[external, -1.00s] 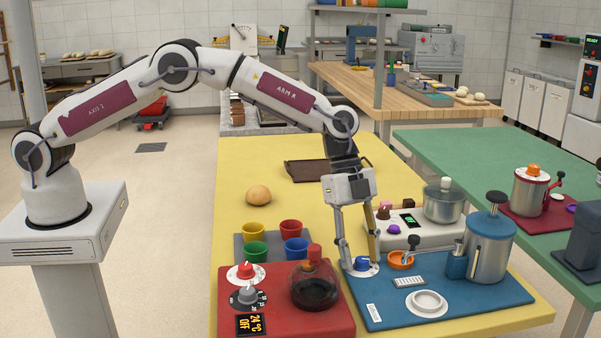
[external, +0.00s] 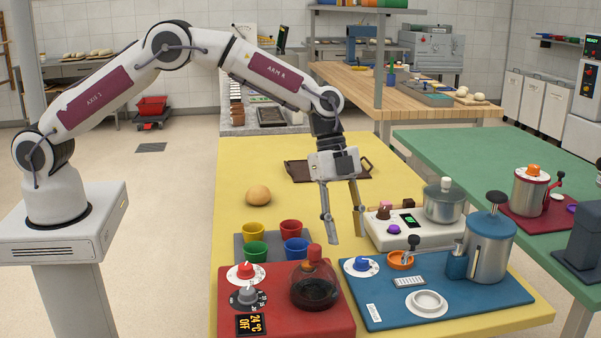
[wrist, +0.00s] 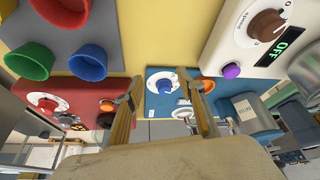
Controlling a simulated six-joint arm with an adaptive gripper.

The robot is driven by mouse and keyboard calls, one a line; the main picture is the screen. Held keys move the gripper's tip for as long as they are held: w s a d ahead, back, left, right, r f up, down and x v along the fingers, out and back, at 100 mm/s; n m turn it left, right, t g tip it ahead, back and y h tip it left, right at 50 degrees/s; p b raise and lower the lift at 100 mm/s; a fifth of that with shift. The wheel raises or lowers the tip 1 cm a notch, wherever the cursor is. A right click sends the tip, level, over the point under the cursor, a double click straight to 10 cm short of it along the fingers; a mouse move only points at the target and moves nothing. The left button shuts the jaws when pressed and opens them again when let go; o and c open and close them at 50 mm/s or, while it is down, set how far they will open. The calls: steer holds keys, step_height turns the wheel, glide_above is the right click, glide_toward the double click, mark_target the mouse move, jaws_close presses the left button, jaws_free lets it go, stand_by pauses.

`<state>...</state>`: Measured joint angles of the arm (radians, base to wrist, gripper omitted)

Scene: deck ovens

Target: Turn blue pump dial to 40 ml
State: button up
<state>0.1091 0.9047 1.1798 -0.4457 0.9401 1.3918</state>
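The blue pump dial (external: 361,264) sits on a white scale plate at the back left corner of the blue pump board (external: 385,313). It also shows in the wrist view (wrist: 165,87), between my fingers. Its setting is too small to read. My gripper (external: 346,240) is open and empty, above the yellow table behind and left of the dial, apart from it. The blue-lidded pump canister (external: 489,248) stands on the right of the same board.
A red board (external: 280,325) with a red dial (external: 246,270), a grey dial and a glass vessel (external: 315,285) stands left of the blue board. Colored cups (external: 291,227) and a white scale with a pot (external: 443,202) stand behind. Yellow table is free around the bun (external: 258,195).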

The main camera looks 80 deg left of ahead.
steer(key=shift+s+a, duration=0.35)
steer(key=shift+a, duration=0.8)
steer(key=shift+s+a, duration=0.4)
steer(key=shift+a, duration=0.7)
steer(key=shift+s+a, duration=0.35)
steer(key=shift+a, duration=0.8)
steer(key=shift+r, duration=0.1)
steer(key=shift+s+a+r, duration=0.1)
steer(key=shift+s+r, duration=0.15)
steer(key=shift+r, duration=0.3)
steer(key=s+a+r+n+t+y, duration=0.1)
steer(key=s+a+r+n, duration=0.15)
steer(key=s+r, duration=0.7)
steer(key=s+a+r+n+t+y, duration=0.15)
steer(key=s+r+n, duration=0.25)
steer(key=s+r, duration=0.5)
steer(key=s+a+r+n+t+y, duration=0.1)
steer(key=s+n, duration=0.3)
steer(key=s, duration=0.8)
steer(key=s+a+r+n, duration=0.1)
steer(key=s+a+n, duration=0.3)
steer(key=s, duration=0.7)
steer(key=shift+s+a+r+t+y, duration=0.2)
steer(key=shift+s+a+t+y, duration=0.15)
